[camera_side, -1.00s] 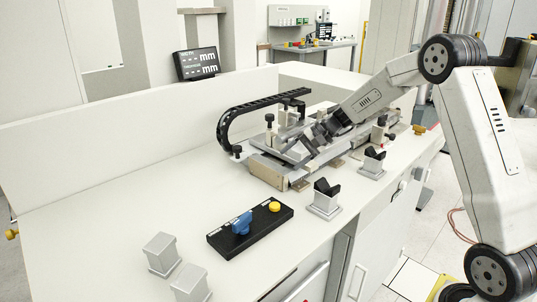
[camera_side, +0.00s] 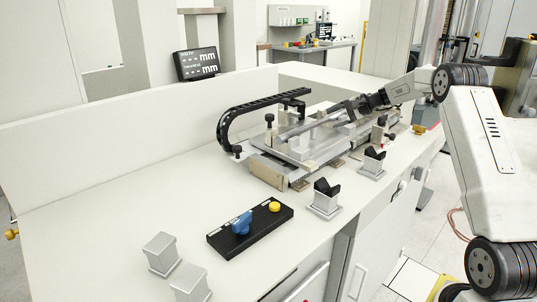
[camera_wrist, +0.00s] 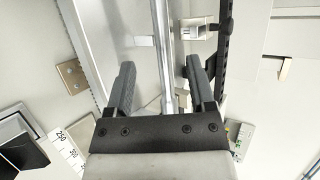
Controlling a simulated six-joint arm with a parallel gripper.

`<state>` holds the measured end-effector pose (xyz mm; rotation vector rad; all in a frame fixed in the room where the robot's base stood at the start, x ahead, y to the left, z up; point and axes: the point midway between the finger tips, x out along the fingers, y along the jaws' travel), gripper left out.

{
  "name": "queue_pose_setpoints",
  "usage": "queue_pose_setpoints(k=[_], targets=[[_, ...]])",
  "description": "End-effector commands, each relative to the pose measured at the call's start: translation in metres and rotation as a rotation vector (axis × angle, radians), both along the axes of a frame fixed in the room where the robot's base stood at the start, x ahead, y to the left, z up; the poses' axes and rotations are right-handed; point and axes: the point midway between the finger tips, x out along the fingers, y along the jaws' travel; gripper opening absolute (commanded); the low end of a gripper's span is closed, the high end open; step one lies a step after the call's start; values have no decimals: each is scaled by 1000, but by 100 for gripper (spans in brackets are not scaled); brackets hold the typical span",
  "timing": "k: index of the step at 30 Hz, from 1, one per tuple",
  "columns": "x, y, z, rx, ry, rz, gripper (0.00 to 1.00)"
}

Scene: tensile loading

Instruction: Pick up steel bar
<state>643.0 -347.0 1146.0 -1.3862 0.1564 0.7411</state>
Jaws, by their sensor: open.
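A long silver steel bar (camera_side: 308,126) shows on top of the metal measuring fixture (camera_side: 270,169) in the side view. It also runs lengthwise between my fingers in the wrist view (camera_wrist: 163,50). My gripper (camera_side: 346,109) is over the far right part of the fixture. In the wrist view, the dark fingers of my gripper (camera_wrist: 160,66) stand apart on either side of the bar, with visible gaps. The gripper's height above the bar is hard to tell.
A black cable chain (camera_side: 228,121) arches behind the fixture. Two grey posts with black V-shaped tops (camera_side: 325,196) (camera_side: 374,161) stand in front. A black control box (camera_side: 250,228) and two plain grey blocks (camera_side: 162,252) (camera_side: 190,283) are nearer. The left tabletop is clear.

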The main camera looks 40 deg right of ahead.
Motion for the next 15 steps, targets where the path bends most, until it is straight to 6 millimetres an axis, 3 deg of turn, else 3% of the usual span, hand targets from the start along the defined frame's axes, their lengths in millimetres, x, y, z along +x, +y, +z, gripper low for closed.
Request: queue_pose_setpoints(k=[8,15], targets=[[17,9,-11,0,0,2,70],[19,10,-13,0,0,1,70]])
